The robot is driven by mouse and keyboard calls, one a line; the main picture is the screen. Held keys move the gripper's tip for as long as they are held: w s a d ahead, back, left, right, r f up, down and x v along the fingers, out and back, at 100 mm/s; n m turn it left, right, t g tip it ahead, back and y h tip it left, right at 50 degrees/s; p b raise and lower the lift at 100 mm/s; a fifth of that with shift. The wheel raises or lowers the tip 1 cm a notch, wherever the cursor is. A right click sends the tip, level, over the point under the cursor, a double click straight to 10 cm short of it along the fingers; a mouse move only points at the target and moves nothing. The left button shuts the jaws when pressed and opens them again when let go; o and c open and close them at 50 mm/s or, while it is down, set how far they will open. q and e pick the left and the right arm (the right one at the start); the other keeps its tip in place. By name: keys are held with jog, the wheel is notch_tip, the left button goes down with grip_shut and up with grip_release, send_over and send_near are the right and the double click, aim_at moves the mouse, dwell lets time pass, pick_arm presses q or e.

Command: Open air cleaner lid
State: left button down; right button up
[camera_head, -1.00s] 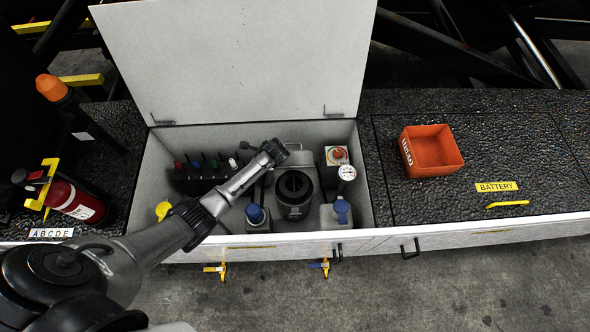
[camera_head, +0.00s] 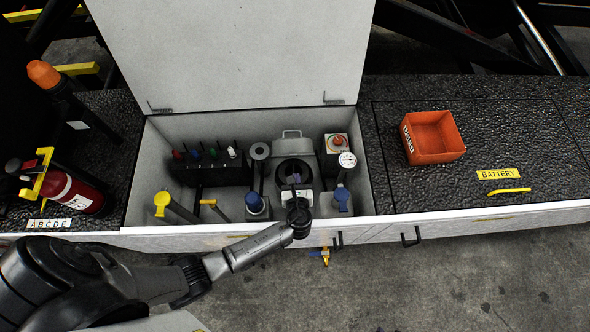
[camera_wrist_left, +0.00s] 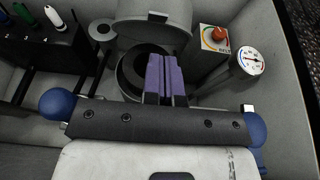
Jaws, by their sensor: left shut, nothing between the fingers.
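The air cleaner is a grey housing with a round black opening (camera_head: 290,169) in the open compartment. Its grey lid (camera_head: 305,150) stands raised behind the opening, with a handle on its upper edge. In the left wrist view the lid (camera_wrist_left: 180,30) shows at the top, behind the black opening (camera_wrist_left: 130,76). My left gripper (camera_head: 295,181) is at the front of the air cleaner, its fingers pointing toward the opening. Its purple fingers (camera_wrist_left: 166,75) are together and empty, overlapping the opening in the wrist view. Whether they touch the housing cannot be told. My right gripper is not in view.
The large white compartment cover (camera_head: 235,50) stands open behind. Blue caps (camera_head: 254,202), a yellow cap (camera_head: 162,202), a dial gauge (camera_head: 347,160) and a red-knob box (camera_head: 337,144) surround the air cleaner. An orange bin (camera_head: 435,152) stands right; a red extinguisher (camera_head: 75,192) is left.

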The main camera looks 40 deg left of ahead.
pick_arm(q)
jog(key=b+x, duration=0.1)
jog(key=x, duration=0.7)
jog(key=shift+a, duration=0.15)
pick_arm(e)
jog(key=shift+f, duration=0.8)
pick_arm(q)
jog(key=shift+w, duration=0.1)
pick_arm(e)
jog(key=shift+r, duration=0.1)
